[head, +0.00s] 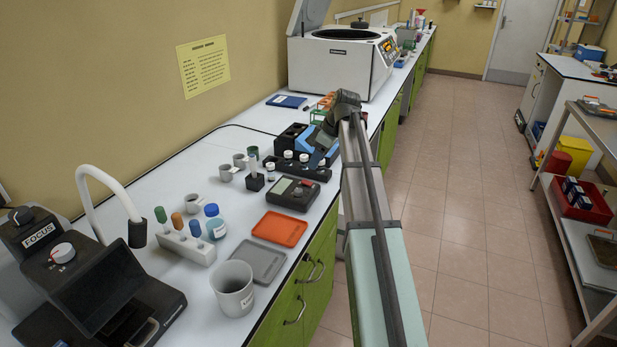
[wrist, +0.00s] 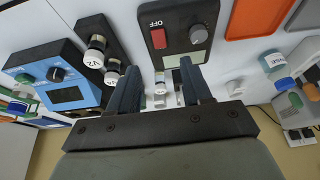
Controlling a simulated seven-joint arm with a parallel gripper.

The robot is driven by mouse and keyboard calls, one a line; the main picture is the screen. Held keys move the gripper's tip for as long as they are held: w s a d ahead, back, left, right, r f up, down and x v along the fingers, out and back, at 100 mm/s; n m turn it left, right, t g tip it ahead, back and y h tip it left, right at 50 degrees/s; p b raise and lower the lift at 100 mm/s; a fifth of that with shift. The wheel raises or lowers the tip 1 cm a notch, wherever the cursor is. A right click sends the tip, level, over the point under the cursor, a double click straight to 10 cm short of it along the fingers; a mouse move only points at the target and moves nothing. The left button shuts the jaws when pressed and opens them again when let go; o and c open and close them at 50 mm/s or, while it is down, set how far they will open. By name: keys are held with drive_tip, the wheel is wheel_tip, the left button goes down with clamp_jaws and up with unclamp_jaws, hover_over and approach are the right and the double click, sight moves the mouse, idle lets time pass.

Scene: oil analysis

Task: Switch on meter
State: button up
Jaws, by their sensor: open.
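The dark handheld meter (head: 293,194) lies on the white bench in front of the small vials. It also shows in the wrist view (wrist: 181,22), at top centre, with a red switch (wrist: 158,38), the word OFF, a round grey knob (wrist: 197,33) and a pale green display (wrist: 186,58). My gripper (wrist: 159,72) is open with nothing held. Its fingers point toward the meter's near edge and appear apart from it; the height gap is unclear. In the head view my arm hides much of the gripper.
A blue device (wrist: 62,72) with a knob and screen stands left in the wrist view. Labelled vials (wrist: 96,50) stand between it and the meter. An orange tray (head: 280,229), a grey tray (head: 257,262) and a vial rack (head: 186,245) are nearer in the head view.

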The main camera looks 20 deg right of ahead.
sight(306, 181)
drive_tip(key=x, duration=0.8)
drive_tip(key=shift+w+f, duration=0.1)
drive_tip(key=shift+f, duration=0.3)
clamp_jaws()
